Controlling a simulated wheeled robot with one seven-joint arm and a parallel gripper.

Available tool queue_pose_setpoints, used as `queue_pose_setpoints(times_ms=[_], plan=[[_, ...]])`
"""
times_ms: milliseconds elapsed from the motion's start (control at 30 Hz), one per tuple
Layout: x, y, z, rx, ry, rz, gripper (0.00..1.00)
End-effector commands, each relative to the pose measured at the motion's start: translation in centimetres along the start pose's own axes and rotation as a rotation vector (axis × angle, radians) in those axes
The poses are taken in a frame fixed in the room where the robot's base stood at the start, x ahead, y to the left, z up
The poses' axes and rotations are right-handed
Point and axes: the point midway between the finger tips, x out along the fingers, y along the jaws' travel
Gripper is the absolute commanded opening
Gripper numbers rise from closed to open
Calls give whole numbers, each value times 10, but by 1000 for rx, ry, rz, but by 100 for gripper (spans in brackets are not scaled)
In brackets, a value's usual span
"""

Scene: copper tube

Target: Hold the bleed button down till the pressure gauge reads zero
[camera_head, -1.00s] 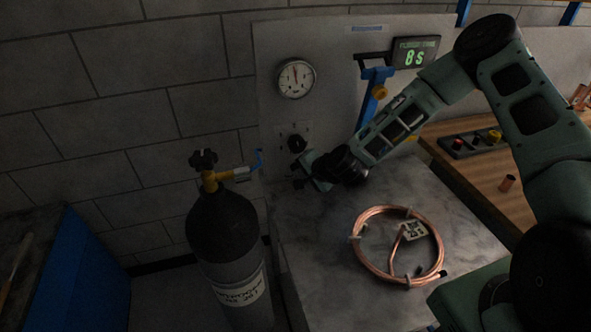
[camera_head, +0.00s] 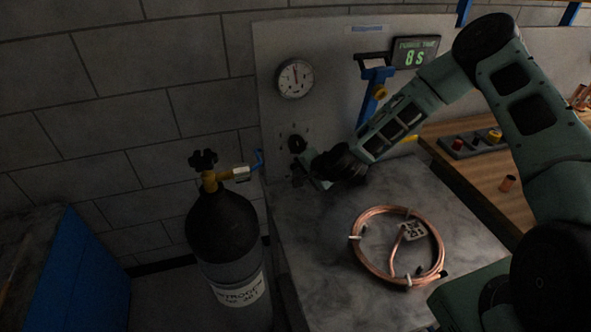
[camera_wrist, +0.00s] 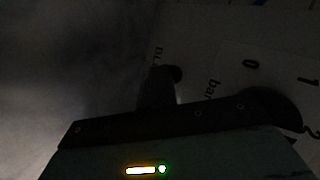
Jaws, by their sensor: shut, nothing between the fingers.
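The round white pressure gauge (camera_head: 295,78) is on the grey upright panel. Its needle points nearly straight up; the exact reading is too small to tell. A black round knob (camera_head: 297,144) sits on the panel below it. My gripper (camera_head: 299,174) is shut and empty, just below the knob and close to the panel. I cannot make out the bleed button for certain or tell whether the gripper touches it. The wrist view is very dark: a dark stub (camera_wrist: 157,88) stands near panel printing that includes "bar".
A black gas cylinder (camera_head: 222,235) with a brass valve stands left of the bench. A copper coil (camera_head: 366,252) lies on the grey bench top (camera_head: 330,290). A green display (camera_head: 415,53) reads 8 s. A blue lever (camera_head: 372,100) is on the panel above my wrist.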

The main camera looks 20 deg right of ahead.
Motion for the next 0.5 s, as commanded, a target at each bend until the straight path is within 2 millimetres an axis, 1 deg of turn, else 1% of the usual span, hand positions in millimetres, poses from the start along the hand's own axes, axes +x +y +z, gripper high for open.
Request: queue_pose_setpoints(times_ms=[500], plan=[[5, -6, -6, 0, 7, -5, 0]])
